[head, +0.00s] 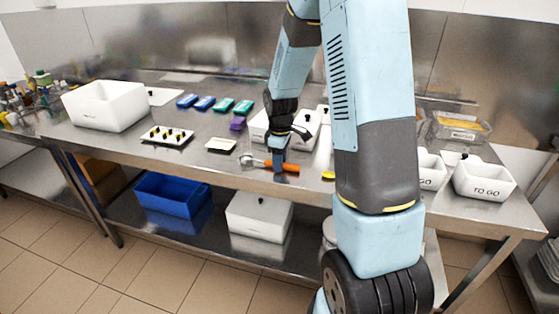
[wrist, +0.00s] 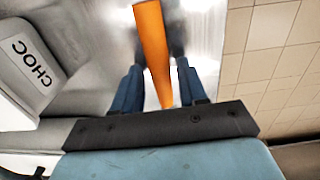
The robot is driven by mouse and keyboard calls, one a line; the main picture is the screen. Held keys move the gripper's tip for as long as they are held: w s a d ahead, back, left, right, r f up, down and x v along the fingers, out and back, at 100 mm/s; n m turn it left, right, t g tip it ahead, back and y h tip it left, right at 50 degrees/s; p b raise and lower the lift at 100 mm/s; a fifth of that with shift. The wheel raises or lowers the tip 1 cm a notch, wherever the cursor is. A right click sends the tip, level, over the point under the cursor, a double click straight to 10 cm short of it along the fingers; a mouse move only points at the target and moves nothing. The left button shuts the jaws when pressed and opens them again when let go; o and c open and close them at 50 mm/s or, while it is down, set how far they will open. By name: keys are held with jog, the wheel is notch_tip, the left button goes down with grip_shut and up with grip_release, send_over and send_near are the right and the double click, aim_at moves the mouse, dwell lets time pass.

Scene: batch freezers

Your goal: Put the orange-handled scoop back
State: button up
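The scoop with the orange handle (head: 291,167) lies near the front edge of the steel table, its metal bowl (head: 246,160) to the left in the head view. My gripper (head: 280,170) points down over the handle and hides part of it. In the wrist view the orange handle (wrist: 152,45) runs between the two blue fingers of my gripper (wrist: 159,75). A narrow gap shows on each side of the handle, so the fingers look open around it. The bowl is out of the wrist view.
White bins stand behind my gripper; one is labelled CHOC (wrist: 33,62). A small white tray (head: 221,145) and a tray of dark and yellow pieces (head: 167,136) lie left. TO GO bins (head: 483,181) stand right. A yellow lid-like item (head: 328,176) lies right of the handle.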

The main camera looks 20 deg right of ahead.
jog(key=shift+o, duration=0.5)
notch_tip(320, 180, up, 12)
jog(key=s+r+m+t, duration=0.1)
jog(key=s+r+m, duration=0.2)
jog(key=s+r, duration=0.2)
jog(key=s+a+r+m+t, duration=0.1)
jog(key=s+r+m, duration=0.3)
jog(key=s, duration=0.8)
jog(key=s+a+r+m+t, duration=0.1)
jog(key=s+r+m+t, duration=0.2)
jog(key=s+r, duration=0.4)
jog(key=shift+s+a+m, duration=0.15)
jog(key=shift+s+m, duration=0.25)
jog(key=shift+s, duration=0.85)
